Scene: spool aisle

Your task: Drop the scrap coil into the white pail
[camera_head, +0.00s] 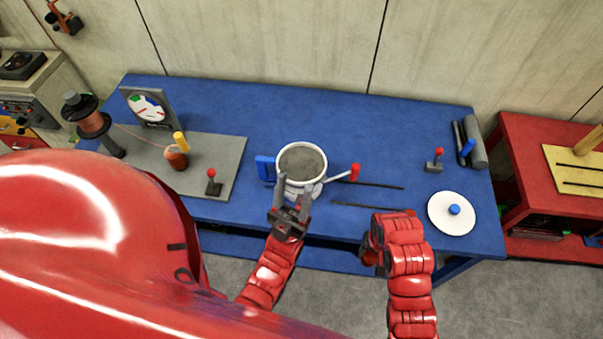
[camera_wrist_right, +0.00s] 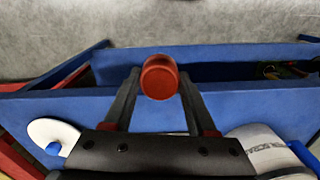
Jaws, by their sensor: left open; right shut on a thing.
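The white pail (camera_head: 324,168) stands near the front edge of the blue table, open at the top and grey inside. It also shows at the lower right of the right wrist view (camera_wrist_right: 262,152), partly cut off. My left gripper (camera_head: 293,188) is open and empty at the pail's front side; I cannot tell whether it touches. My right gripper (camera_head: 371,251) is off the table's front edge, right of the pail. In the right wrist view, its fingers are shut on a red-brown round coil (camera_wrist_right: 160,77). The head view mostly hides this coil.
A white lid (camera_head: 440,220) with a blue knob lies right of the pail. Two dark rods lie between them. A red-handled lever (camera_head: 434,160) stands behind the lid. A wire spool (camera_head: 92,123), a gauge (camera_head: 150,106) and a grey plate (camera_head: 226,160) are at the left.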

